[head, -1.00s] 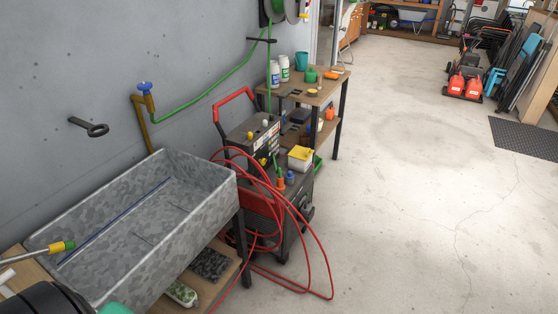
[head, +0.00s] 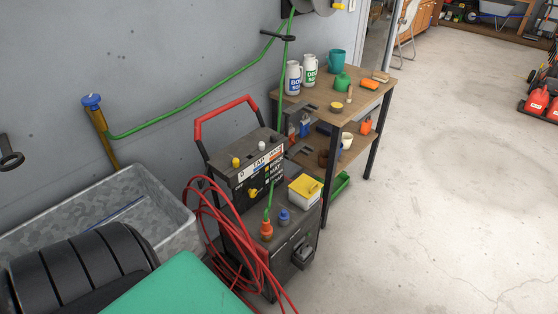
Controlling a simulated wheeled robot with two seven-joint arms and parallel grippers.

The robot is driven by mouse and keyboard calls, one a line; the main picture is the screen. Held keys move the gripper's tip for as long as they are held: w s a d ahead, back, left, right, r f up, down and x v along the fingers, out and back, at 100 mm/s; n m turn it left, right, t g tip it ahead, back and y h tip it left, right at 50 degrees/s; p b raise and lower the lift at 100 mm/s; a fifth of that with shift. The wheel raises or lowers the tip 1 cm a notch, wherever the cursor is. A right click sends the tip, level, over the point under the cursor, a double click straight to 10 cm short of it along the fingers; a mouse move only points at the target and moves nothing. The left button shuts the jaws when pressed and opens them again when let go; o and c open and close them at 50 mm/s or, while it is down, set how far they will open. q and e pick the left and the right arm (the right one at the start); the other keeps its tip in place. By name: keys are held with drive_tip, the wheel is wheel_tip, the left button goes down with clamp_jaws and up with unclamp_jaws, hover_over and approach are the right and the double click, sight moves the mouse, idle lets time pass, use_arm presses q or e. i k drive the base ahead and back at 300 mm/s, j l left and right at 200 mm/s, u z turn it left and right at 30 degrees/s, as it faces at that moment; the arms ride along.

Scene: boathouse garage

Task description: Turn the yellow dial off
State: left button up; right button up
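A dark machine on a cart (head: 262,165) stands by the wall, with a red handle above it. A yellow dial (head: 253,192) sits on its front panel, beside printed labels and small coloured marks. It is small, and I cannot clearly read which mark it points at. A second yellow knob (head: 236,162) and a white knob (head: 262,145) stand on the machine's top. Neither of my grippers shows. A black ribbed part and a green part, seemingly mine, fill the lower left.
Red hose (head: 205,215) hangs in loops at the cart's left and front. A yellow-and-white box (head: 305,190) sits on the cart. A grey trough (head: 165,195) stands left, a wooden table (head: 368,95) behind.

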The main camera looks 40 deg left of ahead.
sight(252, 193)
drive_tip(key=i, duration=1.1)
drive_tip(key=i+u, duration=0.1)
drive_tip(key=i, duration=0.95)
drive_tip(key=i+l, duration=0.2)
drive_tip(key=i, duration=0.9)
drive_tip(key=i+u, duration=0.2)
drive_tip(key=u, duration=1.45)
